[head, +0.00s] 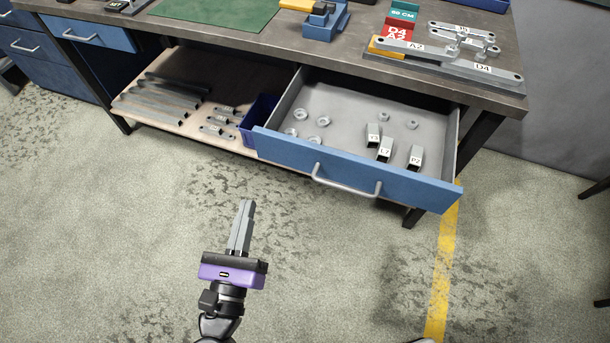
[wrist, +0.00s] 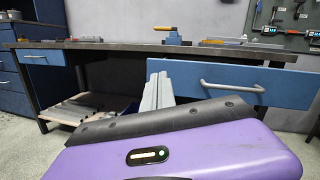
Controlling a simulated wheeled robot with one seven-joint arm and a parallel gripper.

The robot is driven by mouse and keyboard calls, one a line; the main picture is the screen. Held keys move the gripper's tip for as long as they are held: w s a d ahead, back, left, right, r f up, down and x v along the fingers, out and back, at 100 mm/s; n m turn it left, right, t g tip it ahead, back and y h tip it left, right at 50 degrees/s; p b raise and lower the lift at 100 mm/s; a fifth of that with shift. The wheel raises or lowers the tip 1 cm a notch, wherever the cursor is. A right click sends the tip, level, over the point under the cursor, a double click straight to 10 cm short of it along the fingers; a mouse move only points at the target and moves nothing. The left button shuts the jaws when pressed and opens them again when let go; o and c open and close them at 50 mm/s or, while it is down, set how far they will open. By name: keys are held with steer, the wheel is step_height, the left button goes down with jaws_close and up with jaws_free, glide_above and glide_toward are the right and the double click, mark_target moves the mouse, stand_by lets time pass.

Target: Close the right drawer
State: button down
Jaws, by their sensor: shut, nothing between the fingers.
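The right drawer (head: 357,165) has a blue front with a silver bar handle (head: 346,181) and is pulled out under the bench's right side. Several ring-shaped parts and three small labelled grey brackets lie inside it. In the wrist view the drawer front (wrist: 240,84) and its handle (wrist: 231,86) show to the right, beyond my fingers. My gripper (head: 246,203) is shut and empty, in front of the drawer and left of the handle, apart from both. In the wrist view its grey fingers (wrist: 157,84) point toward the bench.
The workbench top (head: 345,62) holds a green mat (head: 217,22), a blue vise (head: 325,20) and labelled brackets (head: 482,70). A wooden lower shelf (head: 166,124) carries grey bars and a dark blue bin (head: 258,118). A left drawer (head: 90,31) looks shut. Floor in front is clear.

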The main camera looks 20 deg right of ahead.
steer(key=s+d+f+m+g+h, duration=0.2)
steer(key=d+f+m+g, duration=0.1)
steer(key=d+f+m, duration=0.2)
steer(key=p, duration=0.2)
glide_toward(305, 163)
steer(key=x, duration=0.7)
steer(key=shift+a+r, duration=0.1)
steer(key=shift+r, duration=0.05)
steer(key=shift+w+d+m+h+b, duration=0.3)
steer(key=shift+w+d+b, duration=0.15)
steer(key=b+x, duration=0.3)
steer(key=x, duration=0.5)
steer(key=b+x, duration=0.4)
steer(key=x, duration=0.4)
steer(key=b+x, duration=0.3)
steer(key=x, duration=0.5)
steer(key=shift+f, duration=0.5)
steer(key=shift+w+d+r+b, duration=0.1)
steer(key=shift+w+d+b, duration=0.25)
steer(key=shift+w, duration=0.1)
steer(key=shift+w+d+r, duration=0.1)
steer(key=shift+d+r, duration=0.05)
steer(key=shift+r, duration=0.05)
